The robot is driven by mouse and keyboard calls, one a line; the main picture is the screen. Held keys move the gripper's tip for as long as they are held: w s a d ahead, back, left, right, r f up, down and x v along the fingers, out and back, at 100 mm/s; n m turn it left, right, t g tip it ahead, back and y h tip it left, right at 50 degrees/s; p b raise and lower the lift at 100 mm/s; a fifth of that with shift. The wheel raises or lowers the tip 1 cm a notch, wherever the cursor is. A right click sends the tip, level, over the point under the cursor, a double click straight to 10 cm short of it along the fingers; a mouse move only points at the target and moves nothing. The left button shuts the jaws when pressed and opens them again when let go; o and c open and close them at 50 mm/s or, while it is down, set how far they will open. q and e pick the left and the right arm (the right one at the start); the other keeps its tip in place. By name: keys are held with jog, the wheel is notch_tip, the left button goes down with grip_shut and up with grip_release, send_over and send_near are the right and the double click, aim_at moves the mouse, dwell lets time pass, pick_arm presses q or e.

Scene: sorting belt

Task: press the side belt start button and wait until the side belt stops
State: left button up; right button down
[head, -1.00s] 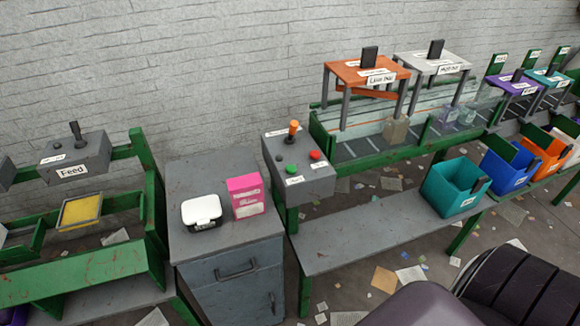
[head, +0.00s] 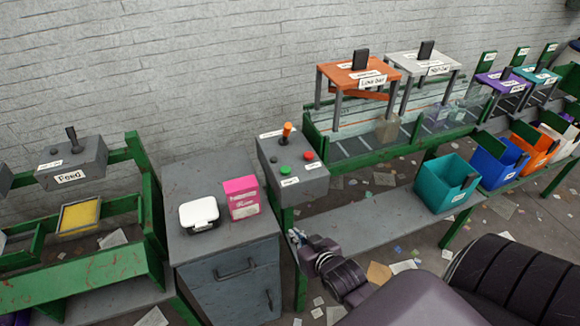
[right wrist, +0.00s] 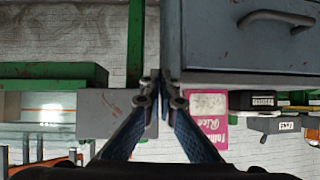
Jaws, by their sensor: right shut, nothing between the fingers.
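The grey control box (head: 293,184) stands at the near left end of the green-framed belt (head: 370,160). It carries a green button (head: 285,170), a red button (head: 309,156) and an orange-topped lever (head: 287,131); its labels are too small to read surely. My right gripper (head: 296,236) is below the box in the head view, near the left end of the grey bench, and apart from the buttons. In the right wrist view its fingertips (right wrist: 156,85) meet, shut and empty. My left gripper is out of view.
A grey cabinet (head: 233,270) left of the box holds a white case (head: 199,214) and a pink box (head: 241,198). A grey bench (head: 365,222) runs below the belt, with a teal bin (head: 446,184) on its right end. An orange gate (head: 358,74) spans the belt.

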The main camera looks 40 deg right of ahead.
jog(key=w+d+r+t+h, duration=0.1)
jog(key=d+r+t, duration=0.1)
jog(key=r, duration=0.7)
jog(key=d+r+m+t, duration=0.1)
jog(key=d+r+t, duration=0.1)
jog(key=r, duration=0.8)
jog(key=shift+w+r+h+p, duration=0.2)
jog(key=shift+w+h+p, duration=0.1)
jog(key=shift+w+h, duration=0.1)
jog(key=shift+w+d, duration=0.1)
jog(key=p, duration=0.2)
send_over(290, 179)
jog(key=shift+d+f, duration=0.15)
jog(key=shift+f, duration=0.8)
notch_tip(290, 179, down, 3)
jog(key=shift+r+p, duration=0.1)
jog(key=shift+p, duration=0.2)
jog(key=shift+a+f, duration=0.2)
jog(key=shift+f, duration=0.5)
